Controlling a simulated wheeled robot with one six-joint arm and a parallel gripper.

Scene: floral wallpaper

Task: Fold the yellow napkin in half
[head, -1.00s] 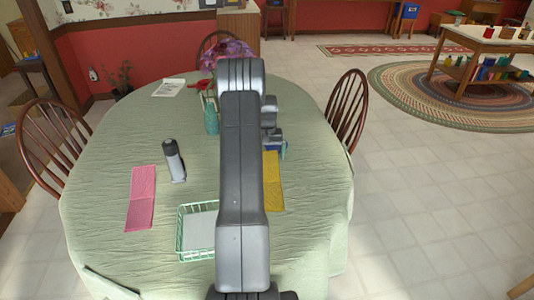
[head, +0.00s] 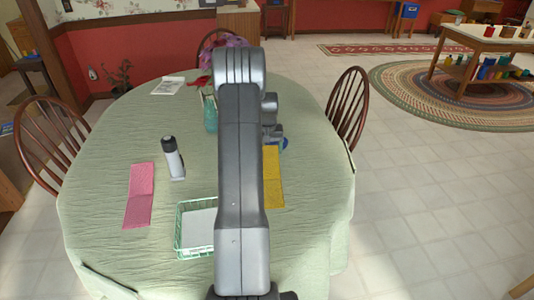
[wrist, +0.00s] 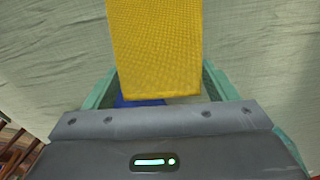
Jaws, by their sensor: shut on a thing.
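The yellow napkin (head: 273,180) lies as a narrow strip on the right part of the table, partly hidden behind my arm in the head view. In the wrist view the napkin (wrist: 155,45) runs from the top edge down between the two teal fingers of my gripper (wrist: 158,84). My gripper is shut on the napkin at its near end. The exact contact at the fingertips is hidden. In the head view my arm covers most of the gripper.
A pink napkin (head: 139,195), a grey and black bottle (head: 173,158) and a green wire basket (head: 178,232) stand left of my arm. A teal vase (head: 210,115) is farther back. Chairs (head: 347,108) surround the green-clothed table (head: 110,160). Something blue (wrist: 135,102) shows below the napkin.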

